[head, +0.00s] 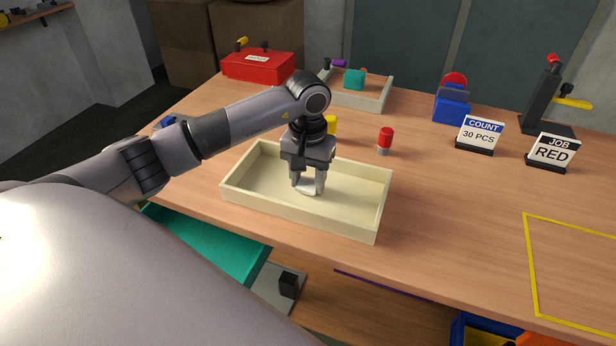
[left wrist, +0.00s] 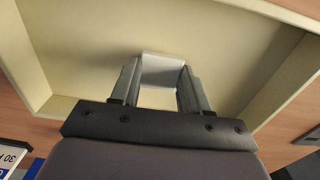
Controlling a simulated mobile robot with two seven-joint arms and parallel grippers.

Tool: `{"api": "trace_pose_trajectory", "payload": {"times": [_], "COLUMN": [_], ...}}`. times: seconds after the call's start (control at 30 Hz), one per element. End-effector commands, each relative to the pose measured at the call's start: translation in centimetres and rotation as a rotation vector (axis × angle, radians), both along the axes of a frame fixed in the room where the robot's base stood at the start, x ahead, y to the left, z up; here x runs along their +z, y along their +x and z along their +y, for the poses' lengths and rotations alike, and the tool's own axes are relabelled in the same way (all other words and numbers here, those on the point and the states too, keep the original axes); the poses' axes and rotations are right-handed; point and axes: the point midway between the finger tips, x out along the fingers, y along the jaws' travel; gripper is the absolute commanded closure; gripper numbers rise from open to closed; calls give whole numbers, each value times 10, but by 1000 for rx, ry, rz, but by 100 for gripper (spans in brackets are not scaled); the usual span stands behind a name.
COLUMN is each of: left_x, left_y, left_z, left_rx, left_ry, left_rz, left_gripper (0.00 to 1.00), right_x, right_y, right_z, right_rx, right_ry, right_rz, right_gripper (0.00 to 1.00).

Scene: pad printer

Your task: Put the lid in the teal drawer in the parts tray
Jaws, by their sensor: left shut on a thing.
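The lid (left wrist: 162,71) is a small white piece between the fingers of my left gripper (left wrist: 160,88). In the head view the left gripper (head: 308,186) points down inside the cream parts tray (head: 255,205), and the lid shows as a white edge (head: 307,190) at the fingertips. The gripper is shut on the lid, low over the tray floor; I cannot tell whether the lid touches it. The tray is otherwise empty where it shows. The teal drawer (head: 205,240) stands out below the table's front edge at the left, partly hidden by my arm. My right gripper is not in view.
A yellow piece (head: 331,125) and a red-capped bottle (head: 385,140) stand behind the tray. A red box (head: 258,66), another tray (head: 368,96), a blue holder (head: 452,105) and two signs (head: 480,135) stand farther back. The tabletop right of the tray is clear.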

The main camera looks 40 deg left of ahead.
Motion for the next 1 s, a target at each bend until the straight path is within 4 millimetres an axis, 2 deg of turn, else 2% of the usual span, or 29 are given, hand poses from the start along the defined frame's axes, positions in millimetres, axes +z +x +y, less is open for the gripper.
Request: {"api": "trace_pose_trajectory", "payload": {"times": [0.1,0.13,0.2,0.47,0.6,0.77,1.0], "left_x": [-5,-3,-3,-2,4,33,85], "left_y": [0,0,0,0,0,1,1], "left_z": [0,0,0,0,0,0,0], "left_rx": [0,0,0,0,0,-1,0], "left_ry": [0,0,0,0,0,1,1], "left_rz": [-1,-1,0,0,-1,-6,-4], "left_gripper": [83,45,29,29,29,29,29], "right_x": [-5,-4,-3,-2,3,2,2], "right_y": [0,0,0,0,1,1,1], "right_z": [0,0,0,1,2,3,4], "right_rx": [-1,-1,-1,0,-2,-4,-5], "right_ry": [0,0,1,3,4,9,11], "right_rz": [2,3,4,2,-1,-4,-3], "right_gripper": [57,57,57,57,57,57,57]}}
